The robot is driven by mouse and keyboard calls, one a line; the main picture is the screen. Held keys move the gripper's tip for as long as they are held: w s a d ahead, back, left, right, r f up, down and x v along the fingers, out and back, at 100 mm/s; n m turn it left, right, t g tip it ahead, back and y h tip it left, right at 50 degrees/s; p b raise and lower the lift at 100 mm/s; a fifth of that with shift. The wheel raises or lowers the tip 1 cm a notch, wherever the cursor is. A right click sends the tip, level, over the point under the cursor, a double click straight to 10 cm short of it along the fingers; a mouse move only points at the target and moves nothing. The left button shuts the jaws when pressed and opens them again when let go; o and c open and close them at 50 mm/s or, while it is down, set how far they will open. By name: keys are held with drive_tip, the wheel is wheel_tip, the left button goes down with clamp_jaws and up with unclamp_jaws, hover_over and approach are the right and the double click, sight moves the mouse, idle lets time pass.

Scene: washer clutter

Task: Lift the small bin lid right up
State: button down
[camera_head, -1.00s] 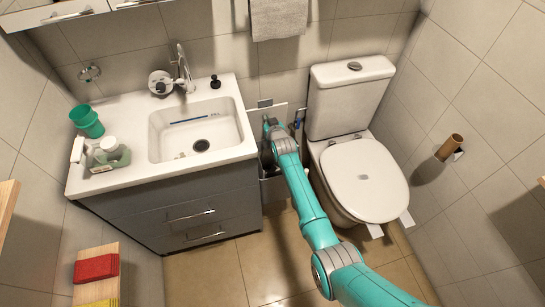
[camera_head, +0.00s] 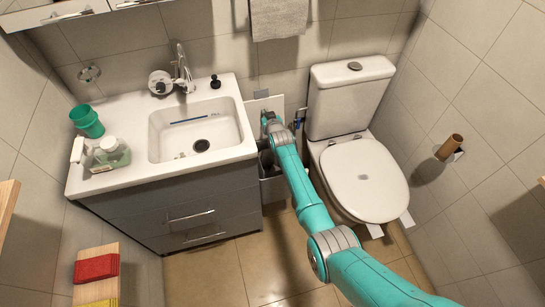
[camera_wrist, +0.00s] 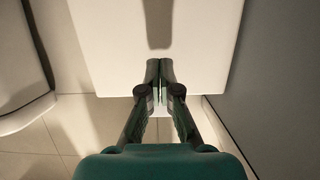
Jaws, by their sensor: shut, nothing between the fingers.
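The small bin (camera_head: 274,188) stands on the floor in the gap between the vanity and the toilet, partly hidden by my arm. Its pale lid (camera_head: 277,103) is raised and looks steep, close to the back wall. In the wrist view the lid (camera_wrist: 105,50) is a broad white panel filling the upper middle. My gripper (camera_wrist: 160,66) is shut and empty, its fingertips in front of the lid, with a shadow above them on the panel. I cannot tell whether they touch it. In the head view my gripper (camera_head: 268,118) is at the lid, its fingertips hard to make out.
The vanity (camera_head: 180,200) closes in the left side and the toilet (camera_head: 365,180) the right side, leaving a narrow gap. A grey towel (camera_head: 279,18) hangs above. The open tiled floor (camera_head: 215,270) lies in front.

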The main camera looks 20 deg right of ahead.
drive_tip(key=s, duration=0.9)
drive_tip(key=shift+s, duration=0.3)
idle(0.3)
drive_tip(key=s+f, duration=0.3)
drive_tip(key=s, duration=1.5)
drive_tip(key=s+f, duration=0.3)
drive_tip(key=s, duration=1.4)
drive_tip(key=s+r, duration=1.1)
drive_tip(key=s, duration=0.2)
drive_tip(key=s+r, duration=1.1)
drive_tip(key=s, duration=0.3)
drive_tip(key=shift+t, duration=0.4)
